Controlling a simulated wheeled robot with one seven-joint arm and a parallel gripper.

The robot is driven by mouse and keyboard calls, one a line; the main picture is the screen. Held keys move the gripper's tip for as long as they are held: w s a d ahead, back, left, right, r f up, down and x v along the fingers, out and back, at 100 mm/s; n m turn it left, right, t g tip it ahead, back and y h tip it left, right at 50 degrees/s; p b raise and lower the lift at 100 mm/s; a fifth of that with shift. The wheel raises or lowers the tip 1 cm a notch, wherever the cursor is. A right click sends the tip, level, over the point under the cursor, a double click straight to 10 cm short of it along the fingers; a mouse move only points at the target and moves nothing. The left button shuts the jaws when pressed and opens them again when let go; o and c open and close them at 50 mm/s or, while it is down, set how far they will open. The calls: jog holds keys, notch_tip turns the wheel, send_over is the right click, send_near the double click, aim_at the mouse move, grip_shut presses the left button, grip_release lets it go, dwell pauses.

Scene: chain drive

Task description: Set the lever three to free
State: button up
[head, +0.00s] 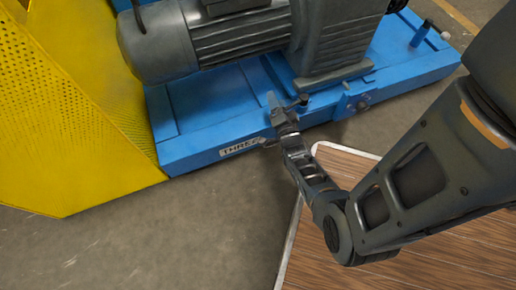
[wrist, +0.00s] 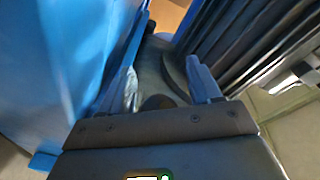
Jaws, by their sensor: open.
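The label THREE (head: 240,147) is on the front face of the blue base frame (head: 205,125) in the head view. My gripper (head: 287,103) is just right of the label, over the frame's front edge. Its fingers are apart. In the wrist view the fingers of my gripper (wrist: 166,62) stand on both sides of a dark rounded part (wrist: 158,102). I cannot tell whether this is the lever three's handle or whether a finger touches it. My gripper and wrist hide most of the area beside the label, so the lever's position is unclear.
A grey motor (head: 235,40) and gearbox (head: 335,40) sit on the frame close behind my gripper. A yellow perforated guard (head: 60,110) stands at left. A wood-topped surface (head: 340,165) lies below my arm. Another upright lever (head: 421,35) is at the frame's far right.

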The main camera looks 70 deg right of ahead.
jog(key=shift+w+d, duration=0.1)
jog(key=shift+d, duration=0.05)
jog(key=shift+a+m, duration=0.25)
jog(key=shift+m, duration=0.05)
jog(key=p+v, duration=0.2)
jog(key=v, duration=0.6)
jog(key=w+a+r+n+t+y, duration=0.2)
jog(key=a+r+n+y, duration=0.15)
jog(key=a, duration=0.35)
jog(key=w+a+r+n+t+y, duration=0.2)
jog(key=a+n, duration=0.2)
jog(key=a, duration=0.3)
jog(key=s+a+r+n+t+y+p, duration=0.1)
jog(key=a+r+n, duration=0.4)
jog(key=r, duration=0.6)
jog(key=shift+s+a+t+y+p, duration=0.3)
jog(key=shift+s+a+y+p, duration=0.6)
jog(key=shift+y+p, duration=0.3)
jog(key=shift+w, duration=0.1)
jog(key=shift+c, duration=0.2)
